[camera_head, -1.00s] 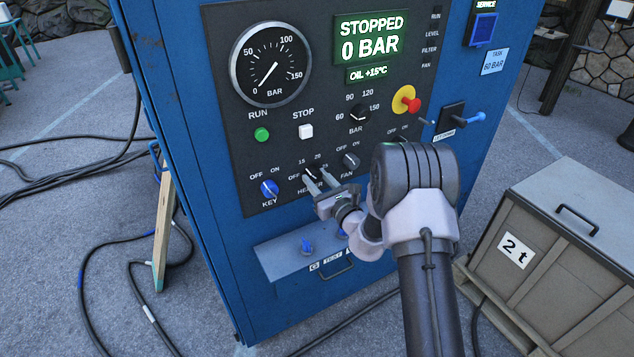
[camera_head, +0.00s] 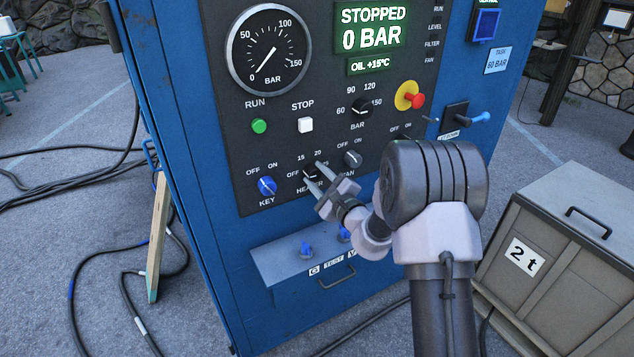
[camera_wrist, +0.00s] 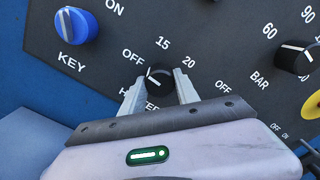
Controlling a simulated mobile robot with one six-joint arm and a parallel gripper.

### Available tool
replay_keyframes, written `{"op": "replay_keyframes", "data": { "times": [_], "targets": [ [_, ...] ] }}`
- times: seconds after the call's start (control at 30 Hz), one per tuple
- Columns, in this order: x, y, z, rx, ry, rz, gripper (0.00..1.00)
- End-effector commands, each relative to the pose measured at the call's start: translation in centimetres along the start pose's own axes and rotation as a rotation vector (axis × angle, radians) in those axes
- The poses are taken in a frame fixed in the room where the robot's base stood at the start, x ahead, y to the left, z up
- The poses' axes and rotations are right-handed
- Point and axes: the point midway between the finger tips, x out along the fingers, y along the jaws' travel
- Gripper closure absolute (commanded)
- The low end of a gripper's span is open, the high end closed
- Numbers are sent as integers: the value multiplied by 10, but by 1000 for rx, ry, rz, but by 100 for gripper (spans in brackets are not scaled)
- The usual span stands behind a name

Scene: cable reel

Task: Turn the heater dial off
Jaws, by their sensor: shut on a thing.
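The heater dial (camera_head: 310,172) is a small black knob low on the dark control panel, left of the fan dial. It also shows in the wrist view (camera_wrist: 158,74), between OFF, 15 and 20 marks. A short white mark shows on its face; I cannot tell surely which label it points to. My gripper (camera_head: 312,174) is at the panel, with one finger on each side of the dial. In the wrist view my gripper (camera_wrist: 159,88) is shut on the dial. The fingers partly cover the HEATER label.
The blue key switch (camera_head: 267,186) is left of the dial, and the fan dial (camera_head: 352,159) is close on the right. The pressure dial (camera_head: 361,107) and red emergency button (camera_head: 416,100) are above. A shelf (camera_head: 275,258) with blue handles juts out below.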

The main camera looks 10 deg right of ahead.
Motion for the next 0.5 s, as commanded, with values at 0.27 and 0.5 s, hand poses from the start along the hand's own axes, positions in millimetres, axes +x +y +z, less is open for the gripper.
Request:
{"op": "replay_keyframes", "data": {
  "times": [0.27, 0.5],
  "targets": [
    [0, 1, -1, -66, 1, 2, 100],
    [0, 1, 0, -78, 1, 2, 100]
  ]
}}
